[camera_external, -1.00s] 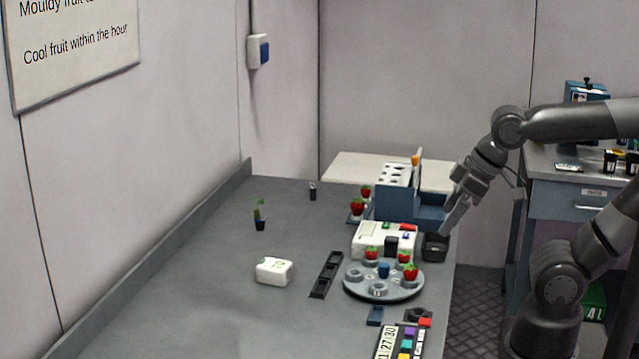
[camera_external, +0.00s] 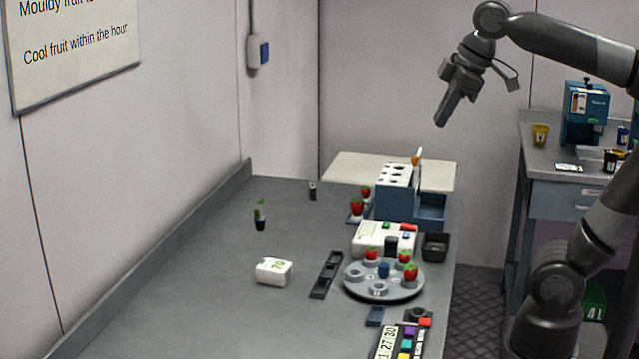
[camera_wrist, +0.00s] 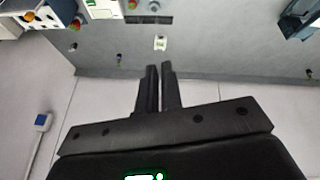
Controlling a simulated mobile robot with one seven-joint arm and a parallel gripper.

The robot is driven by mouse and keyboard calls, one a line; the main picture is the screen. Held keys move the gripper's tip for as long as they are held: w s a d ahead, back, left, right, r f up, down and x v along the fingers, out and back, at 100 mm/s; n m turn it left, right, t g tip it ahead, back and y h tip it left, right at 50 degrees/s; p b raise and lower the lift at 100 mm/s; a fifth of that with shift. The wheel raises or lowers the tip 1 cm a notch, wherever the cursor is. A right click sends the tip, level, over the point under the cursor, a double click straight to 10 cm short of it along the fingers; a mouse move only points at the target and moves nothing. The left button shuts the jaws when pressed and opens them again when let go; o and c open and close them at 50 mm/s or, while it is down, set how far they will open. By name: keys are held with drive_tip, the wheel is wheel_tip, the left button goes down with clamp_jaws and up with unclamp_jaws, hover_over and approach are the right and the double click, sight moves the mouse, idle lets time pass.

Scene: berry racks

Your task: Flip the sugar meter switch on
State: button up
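A white box-shaped device (camera_external: 371,240) with a green and a red part on top, which looks like the sugar meter, sits near the right side of the grey table. A dark cylinder stands at its front edge. A white device with a green part also shows at the top edge of the wrist view (camera_wrist: 103,9), partly cut off. The state of its switch is too small to tell. My gripper (camera_external: 440,122) is high above the table's far end, well clear of the device. In the wrist view its fingers (camera_wrist: 159,69) are nearly together with nothing between them.
A round grey turntable (camera_external: 405,293) with several strawberries stands in front of the device. A blue rack (camera_external: 393,206) stands behind it and a black bin (camera_external: 435,247) to its right. A small white block (camera_external: 273,272) lies left. The table's left side is mostly clear.

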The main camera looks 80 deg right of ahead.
drive_tip(key=w+d+n, duration=0.1)
drive_tip(key=d, duration=0.1)
drive_tip(key=w+d+n, duration=0.1)
drive_tip(key=w+d+n+g, duration=0.1)
drive_tip(key=w+d+n, duration=0.1)
drive_tip(key=shift+d+r, duration=0.3)
drive_tip(key=shift+d, duration=0.05)
clamp_jaws()
drive_tip(key=n+g, duration=0.2)
drive_tip(key=n, duration=0.9)
hover_over(404, 225)
drive_tip(key=s, duration=0.2)
drive_tip(key=f, duration=0.2)
wheel_tip(404, 225, down, 19)
drive_tip(key=shift+s+r+y, duration=0.15)
drive_tip(key=shift+r+y, duration=0.05)
drive_tip(key=shift+y, duration=0.1)
drive_tip(key=f, duration=0.4)
drive_tip(key=w+f, duration=0.1)
drive_tip(key=f, duration=0.4)
drive_tip(key=w+f, duration=0.1)
drive_tip(key=f, duration=0.3)
drive_tip(key=shift+f, duration=0.4)
